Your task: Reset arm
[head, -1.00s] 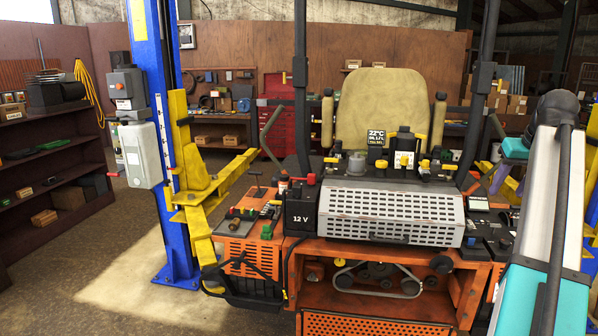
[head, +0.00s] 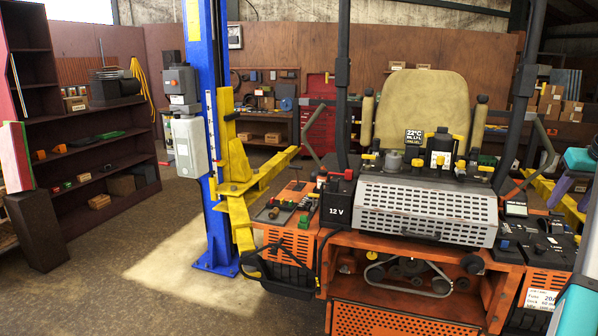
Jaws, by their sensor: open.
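My gripper (head: 568,205) shows partly at the right edge of the head view. It has a teal body and purple fingers, which stand apart with nothing seen between them. It hangs over the right side of the orange mower (head: 420,255); its height above the mower is hard to judge. A teal and pale part of my arm (head: 577,308) shows in the lower right corner. The rest of the arm is out of the picture.
A blue lift post (head: 203,130) with yellow arms (head: 243,190) stands left of the mower. A black 12 V battery (head: 338,205), a perforated grey cover (head: 425,210) and a beige seat (head: 423,115) are on the mower. Dark shelves (head: 25,60) stand left; floor between is clear.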

